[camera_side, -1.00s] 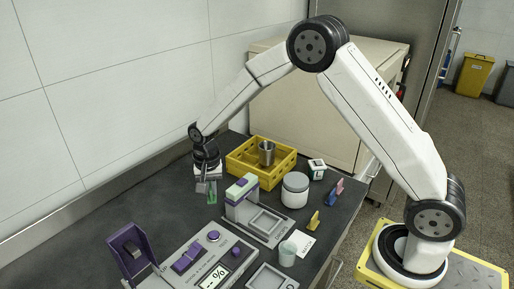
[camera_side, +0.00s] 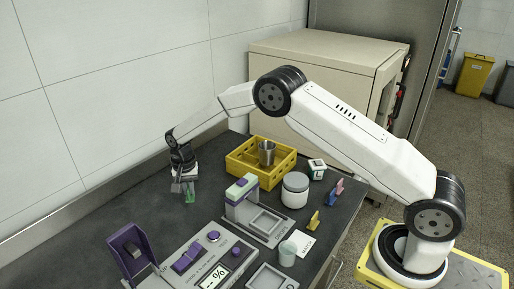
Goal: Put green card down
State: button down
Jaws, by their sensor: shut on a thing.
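The green card (camera_side: 190,197) shows as a small green piece just below my gripper (camera_side: 187,187). My gripper is shut on it and points down over the dark bench top at the back left, near the wall. The card's upper part is hidden by the fingers. I cannot tell whether its lower edge touches the bench.
A yellow crate (camera_side: 236,166) with a metal cup (camera_side: 266,153) stands to the right. A grey and green-topped device (camera_side: 243,188), a white lidded jar (camera_side: 295,189) and a purple and grey machine (camera_side: 190,262) stand nearer. The dark bench (camera_side: 140,214) left of the gripper is bare.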

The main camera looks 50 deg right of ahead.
jog(key=shift+w+a+f, duration=0.1)
jog(key=shift+w+f, duration=0.8)
jog(key=shift+f, duration=0.15)
jog(key=shift+w+a+f, duration=0.1)
jog(key=shift+w+f, duration=0.75)
jog(key=shift+f, duration=0.2)
jog(key=shift+f, duration=0.1)
jog(key=shift+w+f, duration=0.25)
jog(key=shift+f, duration=1.55)
jog(key=shift+f, duration=0.15)
jog(key=c, duration=0.8)
grip_release()
jog(key=shift+o, duration=0.2)
